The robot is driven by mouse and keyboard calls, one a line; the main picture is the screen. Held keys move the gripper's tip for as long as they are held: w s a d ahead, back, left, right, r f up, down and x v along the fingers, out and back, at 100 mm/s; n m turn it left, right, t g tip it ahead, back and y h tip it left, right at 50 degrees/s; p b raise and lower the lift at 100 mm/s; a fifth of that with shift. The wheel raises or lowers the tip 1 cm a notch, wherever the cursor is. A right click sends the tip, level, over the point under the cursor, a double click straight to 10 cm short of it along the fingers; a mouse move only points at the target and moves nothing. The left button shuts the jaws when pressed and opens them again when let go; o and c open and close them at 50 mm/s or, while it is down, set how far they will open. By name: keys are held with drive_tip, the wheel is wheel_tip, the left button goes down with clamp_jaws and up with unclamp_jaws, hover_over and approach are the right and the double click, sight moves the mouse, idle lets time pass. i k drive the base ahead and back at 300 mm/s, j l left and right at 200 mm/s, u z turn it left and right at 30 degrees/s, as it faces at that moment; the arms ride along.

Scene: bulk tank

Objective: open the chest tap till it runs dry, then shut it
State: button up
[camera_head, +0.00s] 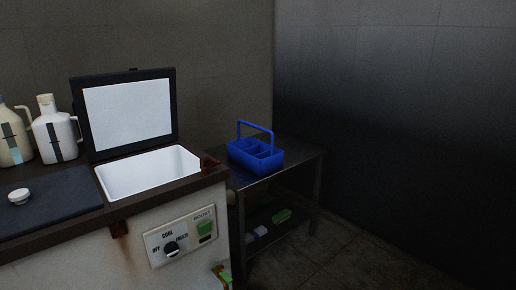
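The chest (80,255) stands at the left, with a rusty, stained white front and a dark top rim. One lid (128,112) stands raised, and the white well (150,172) below it is open; no contents can be made out. A small green and orange fitting (222,276) shows low at the chest's right front corner. It may be the tap, but the bottom picture edge cuts it off, so its setting and any flow cannot be seen. My gripper is not in view.
The front panel has a dial (171,249) and a green boost switch (206,228). A dark lid with a white knob (19,196) is closed. White jugs (56,130) stand behind. A metal table (300,158) holds a blue caddy (256,152). Floor at right is clear.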

sight(218, 269)
drive_tip(key=i+j, duration=0.15)
drive_tip(key=j, duration=0.2)
drive_tip(key=i+j+u, duration=0.1)
drive_tip(key=j, duration=0.3)
drive_tip(key=i+j, duration=0.25)
drive_tip(key=j+u, duration=0.05)
drive_tip(key=j, duration=0.05)
